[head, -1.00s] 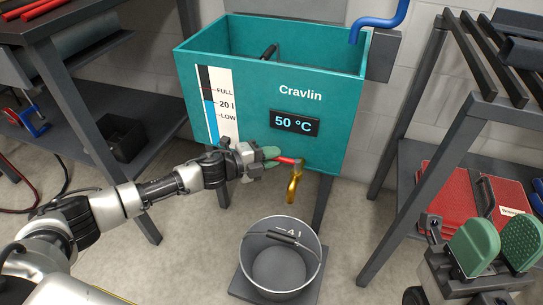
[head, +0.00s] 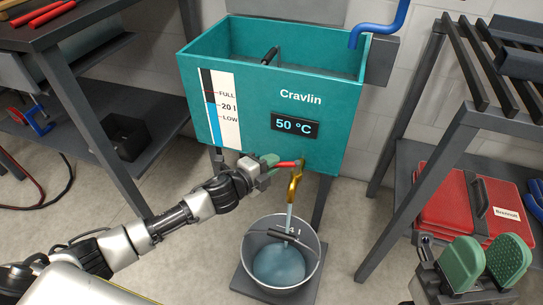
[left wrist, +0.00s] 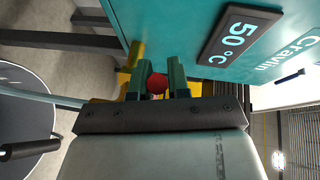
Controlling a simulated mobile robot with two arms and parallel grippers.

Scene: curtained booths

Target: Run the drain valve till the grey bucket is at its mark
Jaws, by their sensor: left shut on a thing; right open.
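The teal Cravlin tank (head: 250,130) has a brass drain valve (head: 295,186) low on its front, with a red lever (head: 286,164). My left gripper (head: 273,162) is shut on the lever; the left wrist view shows its red end (left wrist: 157,84) between the green pads. A pale stream (head: 289,220) runs from the spout into the grey bucket (head: 250,252), which stands upright below. Bluish water (head: 278,265) covers its bottom. The bucket's inner mark is not readable now, behind the stream and bail handle. My right gripper (head: 487,258) is open and empty at lower right.
The tank gauge (head: 229,112) shows blue to about the 20 l line, and the display (head: 295,124) reads 50 °C. The bucket stands on a dark square plate (head: 243,283). Dark shelving is at left (head: 160,112) and right (head: 375,250); a red case (head: 465,200) sits on the right.

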